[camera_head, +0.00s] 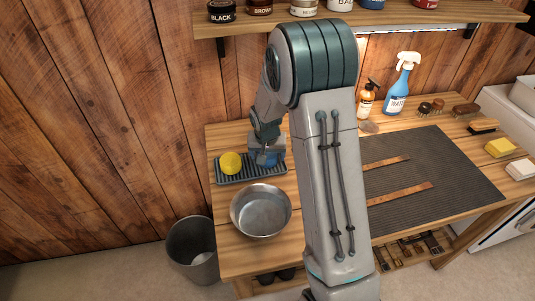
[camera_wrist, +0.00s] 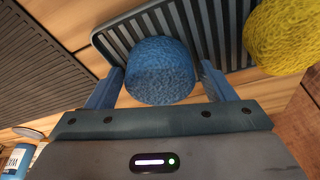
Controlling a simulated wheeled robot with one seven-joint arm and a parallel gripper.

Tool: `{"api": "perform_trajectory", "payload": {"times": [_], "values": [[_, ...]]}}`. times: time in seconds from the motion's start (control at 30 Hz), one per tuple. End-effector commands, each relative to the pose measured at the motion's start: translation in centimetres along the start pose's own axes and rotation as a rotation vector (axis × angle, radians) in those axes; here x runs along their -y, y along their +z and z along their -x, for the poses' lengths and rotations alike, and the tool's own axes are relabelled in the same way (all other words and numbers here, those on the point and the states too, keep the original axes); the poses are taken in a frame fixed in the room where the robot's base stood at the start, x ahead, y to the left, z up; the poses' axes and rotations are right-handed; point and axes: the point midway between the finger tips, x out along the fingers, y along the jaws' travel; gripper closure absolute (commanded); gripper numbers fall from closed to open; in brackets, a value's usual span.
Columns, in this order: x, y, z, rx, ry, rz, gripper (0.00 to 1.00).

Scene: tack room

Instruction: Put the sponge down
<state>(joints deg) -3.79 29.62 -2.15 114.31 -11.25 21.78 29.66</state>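A round blue sponge (camera_wrist: 160,72) sits between the two fingers of my gripper (camera_wrist: 162,68) in the wrist view. Narrow gaps show between the sponge and both fingers, so the gripper looks open around it. The sponge is over the dark ribbed tray (camera_wrist: 132,30) and appears to rest on it. A round yellow sponge (camera_wrist: 283,38) is beside it on the tray. In the head view my gripper (camera_head: 266,156) is low over the right part of the tray (camera_head: 248,179), with the yellow sponge (camera_head: 231,163) to its left. My gripper mostly hides the blue sponge there.
A metal bowl (camera_head: 261,211) stands just in front of the tray. A dark mat (camera_head: 430,185) with leather straps covers the bench's right part. Spray bottle (camera_head: 402,85), amber bottle (camera_head: 366,98) and several brushes stand behind. A bin (camera_head: 192,250) is on the floor.

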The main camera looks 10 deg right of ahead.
Motion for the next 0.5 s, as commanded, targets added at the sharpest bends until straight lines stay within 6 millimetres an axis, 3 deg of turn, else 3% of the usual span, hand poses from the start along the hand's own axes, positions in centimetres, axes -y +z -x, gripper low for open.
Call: {"api": "perform_trajectory", "payload": {"times": [0.33, 0.5], "values": [[0.0, -0.1, 0.2, 0.000, 0.000, 0.000, 0.18], [0.0, -0.2, 1.5, -0.003, -0.001, 0.000, 0.18]]}}
